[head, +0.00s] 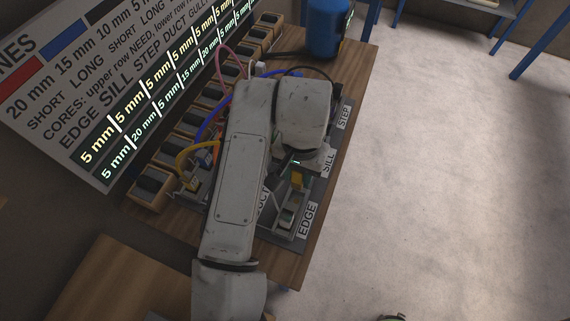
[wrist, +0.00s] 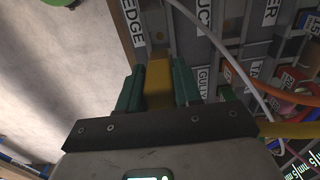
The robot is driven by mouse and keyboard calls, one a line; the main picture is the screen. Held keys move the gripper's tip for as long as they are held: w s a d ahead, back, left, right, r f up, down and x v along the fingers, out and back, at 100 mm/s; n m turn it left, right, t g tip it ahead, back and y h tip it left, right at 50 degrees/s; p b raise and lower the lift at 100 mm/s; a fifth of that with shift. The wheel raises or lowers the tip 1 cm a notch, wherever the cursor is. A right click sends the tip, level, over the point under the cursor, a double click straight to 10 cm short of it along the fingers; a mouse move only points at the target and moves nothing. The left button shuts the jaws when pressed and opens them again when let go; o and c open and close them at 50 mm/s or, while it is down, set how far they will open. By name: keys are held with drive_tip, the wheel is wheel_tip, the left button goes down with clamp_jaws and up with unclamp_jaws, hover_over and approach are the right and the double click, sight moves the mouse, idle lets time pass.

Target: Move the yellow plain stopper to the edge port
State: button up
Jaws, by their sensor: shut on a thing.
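My gripper (wrist: 158,82) is shut on the yellow stopper (wrist: 158,88), which sits between its two green fingers in the wrist view. The yellow stopper also shows in the head view (head: 297,180), just below my wrist, over the grey panel between the SILL and EDGE labels. The EDGE label (head: 307,220) marks the near end of the panel; it also shows in the wrist view (wrist: 131,22), above and left of the stopper. The edge port (head: 287,216) is beside its label. I cannot tell whether the stopper touches the panel.
A row of black-topped boxes (head: 153,185) with coloured cables runs left of my arm. A white cable (wrist: 215,42) passes right of my fingers in the wrist view. A lit board (head: 130,85) stands behind. A blue container (head: 327,28) stands at the bench's far end.

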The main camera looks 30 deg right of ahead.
sight(297, 185)
idle(0.3)
drive_tip(key=shift+f+b, duration=2.3)
drive_tip(key=shift+f, duration=0.6)
drive_tip(key=shift+f+b, duration=1.55)
drive_tip(key=shift+f, duration=0.55)
drive_tip(key=o, duration=1.1)
drive_tip(key=shift+r, duration=0.1)
drive_tip(key=shift+o, duration=0.2)
wheel_tip(297, 185, up, 11)
drive_tip(key=shift+f, duration=0.1)
